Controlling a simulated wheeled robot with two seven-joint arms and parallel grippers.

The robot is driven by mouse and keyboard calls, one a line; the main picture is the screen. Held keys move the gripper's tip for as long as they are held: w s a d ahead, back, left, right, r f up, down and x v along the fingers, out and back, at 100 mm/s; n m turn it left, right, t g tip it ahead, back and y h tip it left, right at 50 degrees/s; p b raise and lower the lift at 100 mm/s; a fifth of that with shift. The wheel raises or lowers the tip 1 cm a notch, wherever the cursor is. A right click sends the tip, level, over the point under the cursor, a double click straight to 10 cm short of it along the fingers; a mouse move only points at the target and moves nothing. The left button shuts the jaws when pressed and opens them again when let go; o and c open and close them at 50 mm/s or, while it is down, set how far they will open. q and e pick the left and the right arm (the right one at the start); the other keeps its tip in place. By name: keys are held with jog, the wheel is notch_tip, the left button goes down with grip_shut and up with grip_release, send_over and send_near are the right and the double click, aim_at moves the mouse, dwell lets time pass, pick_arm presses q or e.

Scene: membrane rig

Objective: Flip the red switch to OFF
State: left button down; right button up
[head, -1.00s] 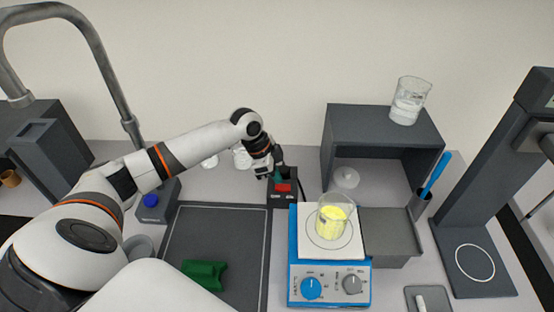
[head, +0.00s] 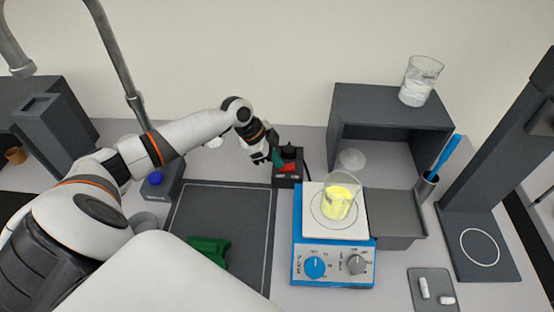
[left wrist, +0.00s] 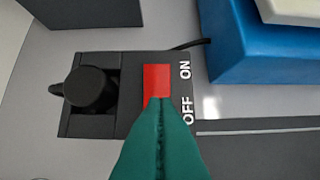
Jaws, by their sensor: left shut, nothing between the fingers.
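The red switch (head: 288,168) sits on a small black box (head: 288,182) behind the blue stirrer. In the left wrist view the red rocker (left wrist: 156,80) lies beside the white labels ON, at its upper end, and OFF, at its lower end. My left gripper (head: 277,162) is shut and empty, with green fingertips (left wrist: 160,110) at the OFF end of the rocker. The tips cover that end, so I cannot tell whether they touch it or how the rocker is tilted. My right gripper does not show.
A black plug (left wrist: 90,88) stands on the box beside the switch, and a cable leaves the box. The blue stirrer (head: 300,255) carries a beaker of yellow liquid (head: 340,200). A dark mat (head: 215,205) with a green block (head: 208,250) lies in front left.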

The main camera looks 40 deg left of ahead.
pick_arm(q)
jog(key=shift+w+d+r+p, duration=0.35)
jog(key=shift+w+d+p, duration=0.05)
jog(key=shift+d, duration=0.25)
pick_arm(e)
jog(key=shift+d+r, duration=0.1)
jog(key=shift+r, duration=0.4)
